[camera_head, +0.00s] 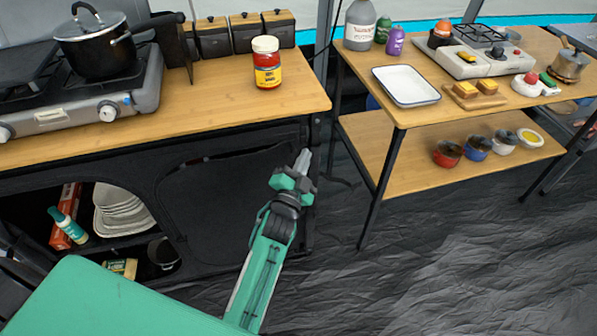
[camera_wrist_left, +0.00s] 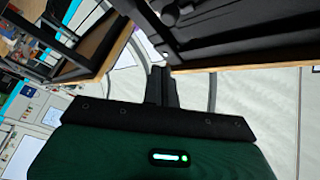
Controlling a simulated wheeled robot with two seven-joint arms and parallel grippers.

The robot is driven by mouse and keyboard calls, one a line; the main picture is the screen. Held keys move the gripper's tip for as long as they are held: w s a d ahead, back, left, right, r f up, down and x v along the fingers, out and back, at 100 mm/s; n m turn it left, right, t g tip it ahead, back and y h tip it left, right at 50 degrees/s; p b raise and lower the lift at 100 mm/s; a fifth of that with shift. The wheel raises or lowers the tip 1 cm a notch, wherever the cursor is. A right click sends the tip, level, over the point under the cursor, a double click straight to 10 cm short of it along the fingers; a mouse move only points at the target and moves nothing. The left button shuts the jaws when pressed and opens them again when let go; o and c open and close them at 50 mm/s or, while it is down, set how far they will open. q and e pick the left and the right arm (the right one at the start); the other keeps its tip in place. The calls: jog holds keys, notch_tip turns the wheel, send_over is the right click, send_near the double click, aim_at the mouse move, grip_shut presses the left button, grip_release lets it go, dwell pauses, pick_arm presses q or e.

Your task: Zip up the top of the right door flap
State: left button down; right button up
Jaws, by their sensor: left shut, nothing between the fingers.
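The right door flap (camera_head: 225,200) is a black fabric panel on the front of the black cabinet under the left wooden counter. It stands upright over its opening. A curved seam runs along its top and left side, with small dark details near the top that are too small to make out. My left gripper (camera_head: 303,160) is at the cabinet's right front edge, to the right of the flap, with its fingers pointing up. The fingers are shut and empty; they also show in the left wrist view (camera_wrist_left: 162,85). My right gripper is out of view.
The counter (camera_head: 190,105) overhangs the flap and carries a stove (camera_head: 75,105), a pot (camera_head: 95,45) and a red-yellow jar (camera_head: 266,62). The left compartment is open, showing plates (camera_head: 122,210) and a bottle (camera_head: 68,225). A two-level table (camera_head: 430,125) stands right. Floor between is clear.

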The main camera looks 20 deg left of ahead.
pick_arm(q)
jog(key=shift+w+a+f, duration=0.5)
jog(key=shift+w+a, duration=0.2)
jog(key=shift+w, duration=0.05)
jog(key=shift+w+a+f, duration=0.5)
jog(key=shift+w+a, duration=0.2)
jog(key=shift+w, duration=0.05)
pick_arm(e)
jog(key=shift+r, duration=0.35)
pick_arm(q)
jog(key=shift+a, duration=0.1)
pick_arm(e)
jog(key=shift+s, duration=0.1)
